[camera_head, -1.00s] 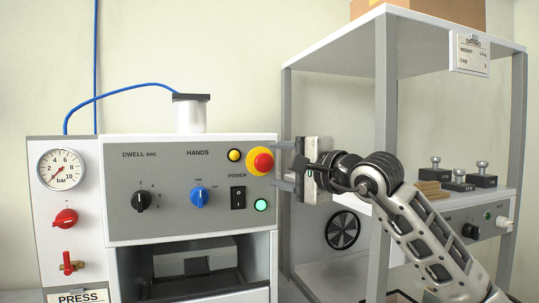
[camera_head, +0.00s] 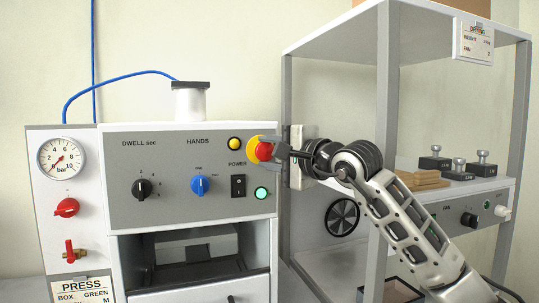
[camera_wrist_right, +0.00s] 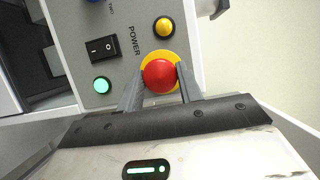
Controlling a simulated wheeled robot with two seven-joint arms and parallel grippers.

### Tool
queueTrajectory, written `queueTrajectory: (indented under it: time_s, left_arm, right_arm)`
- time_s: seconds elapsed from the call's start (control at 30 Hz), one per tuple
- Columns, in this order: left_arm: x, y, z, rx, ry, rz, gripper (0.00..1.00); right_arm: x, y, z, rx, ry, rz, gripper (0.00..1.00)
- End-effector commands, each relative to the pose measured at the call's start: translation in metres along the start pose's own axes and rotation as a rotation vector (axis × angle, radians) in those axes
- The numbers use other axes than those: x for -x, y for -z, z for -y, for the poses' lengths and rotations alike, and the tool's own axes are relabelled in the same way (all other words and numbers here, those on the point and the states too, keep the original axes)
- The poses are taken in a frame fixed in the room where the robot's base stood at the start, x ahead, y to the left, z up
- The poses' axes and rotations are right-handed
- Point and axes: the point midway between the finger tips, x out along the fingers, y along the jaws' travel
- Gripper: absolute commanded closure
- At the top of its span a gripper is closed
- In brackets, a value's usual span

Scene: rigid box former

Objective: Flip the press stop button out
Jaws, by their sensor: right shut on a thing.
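The press stop button is a red mushroom button on a yellow round base on the grey press panel, at the panel's right end. In the head view the red button (camera_head: 264,151) is partly covered by my right gripper (camera_head: 268,150), which comes in from the right. In the right wrist view the red button (camera_wrist_right: 159,75) sits between the two grey fingers of my right gripper (camera_wrist_right: 160,85), one on each side of it. My right gripper is shut on the button. My left gripper does not show.
Close by on the panel are a yellow button (camera_head: 235,144), a black power rocker (camera_head: 238,186), a lit green lamp (camera_head: 261,193) and a blue knob (camera_head: 200,186). A grey-framed rack (camera_head: 384,120) stands right of the press, behind my right arm.

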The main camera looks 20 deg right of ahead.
Motion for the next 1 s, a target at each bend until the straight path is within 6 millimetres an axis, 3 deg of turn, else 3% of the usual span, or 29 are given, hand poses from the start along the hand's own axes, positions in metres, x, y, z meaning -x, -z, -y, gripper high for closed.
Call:
queueTrajectory:
  time_s: [0.33, 0.37, 0.4, 0.43, 0.77, 1.0]
  left_arm:
    - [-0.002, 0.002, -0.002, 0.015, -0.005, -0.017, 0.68]
    - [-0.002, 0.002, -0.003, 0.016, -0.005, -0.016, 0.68]
    - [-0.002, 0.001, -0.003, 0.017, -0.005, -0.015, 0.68]
    - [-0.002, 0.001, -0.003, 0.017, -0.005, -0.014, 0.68]
    - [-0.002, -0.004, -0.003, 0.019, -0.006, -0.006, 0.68]
    - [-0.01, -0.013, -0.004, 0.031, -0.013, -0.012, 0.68]
  right_arm:
    - [0.007, -0.003, -0.002, -0.001, -0.003, 0.001, 1.0]
    - [0.007, -0.004, -0.002, -0.001, -0.004, 0.001, 0.58]
    - [0.007, -0.004, -0.002, -0.001, -0.004, 0.001, 0.47]
    - [0.007, -0.004, -0.002, -0.001, -0.003, 0.001, 0.43]
    - [0.01, -0.003, -0.001, 0.0, -0.001, -0.001, 0.43]
    - [0.046, -0.002, -0.004, 0.003, 0.0, -0.003, 0.43]
